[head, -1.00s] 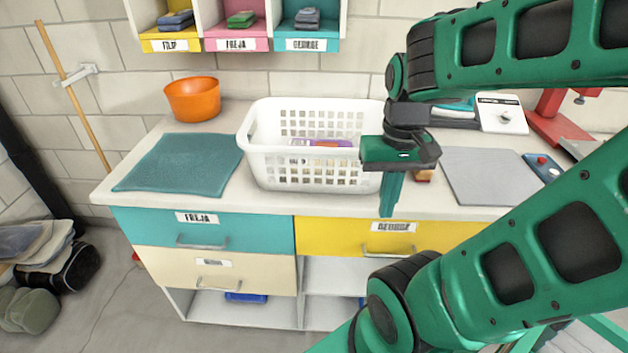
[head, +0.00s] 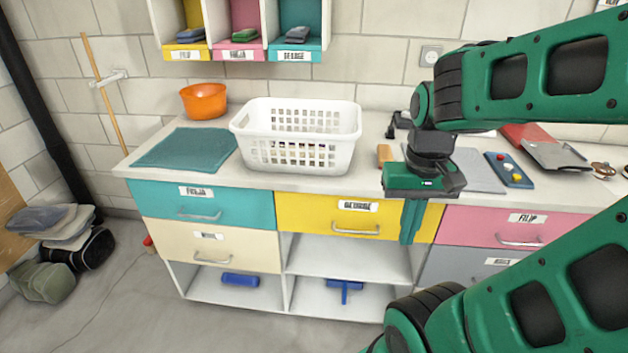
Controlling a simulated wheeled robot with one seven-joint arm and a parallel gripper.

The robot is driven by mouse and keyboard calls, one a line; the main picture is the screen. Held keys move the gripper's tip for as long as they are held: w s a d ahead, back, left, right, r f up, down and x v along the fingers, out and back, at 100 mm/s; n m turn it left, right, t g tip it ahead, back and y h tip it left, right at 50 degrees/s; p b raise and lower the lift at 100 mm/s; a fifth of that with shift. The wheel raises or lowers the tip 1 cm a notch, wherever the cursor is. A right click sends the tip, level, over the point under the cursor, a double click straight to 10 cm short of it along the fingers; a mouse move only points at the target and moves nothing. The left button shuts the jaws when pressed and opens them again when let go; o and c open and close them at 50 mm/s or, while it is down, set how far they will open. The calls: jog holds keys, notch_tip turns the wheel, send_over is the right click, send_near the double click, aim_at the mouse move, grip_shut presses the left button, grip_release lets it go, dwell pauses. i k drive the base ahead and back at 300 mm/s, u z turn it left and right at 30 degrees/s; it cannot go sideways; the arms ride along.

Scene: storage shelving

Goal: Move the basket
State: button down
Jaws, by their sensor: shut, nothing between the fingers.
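The white perforated basket (head: 296,150) stands upright on the countertop, left of my gripper. Something small and dark shows faintly through its holes; its inside is mostly hidden by the front wall. My gripper (head: 409,238) points down in front of the counter's front edge, before the yellow drawer labelled George. Its fingers are shut and empty. There is a gap between my gripper and the basket.
A teal mat (head: 186,149) and an orange bowl (head: 203,101) lie left of the basket. A grey board (head: 470,172) and a control box with buttons (head: 509,170) lie to the right. Drawers and open shelves (head: 345,262) are below; cubbies (head: 240,25) hang above.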

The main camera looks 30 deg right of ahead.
aim_at(254, 140)
jog(key=k, duration=0.9)
jog(key=z, duration=0.6)
jog(key=i, duration=1.5)
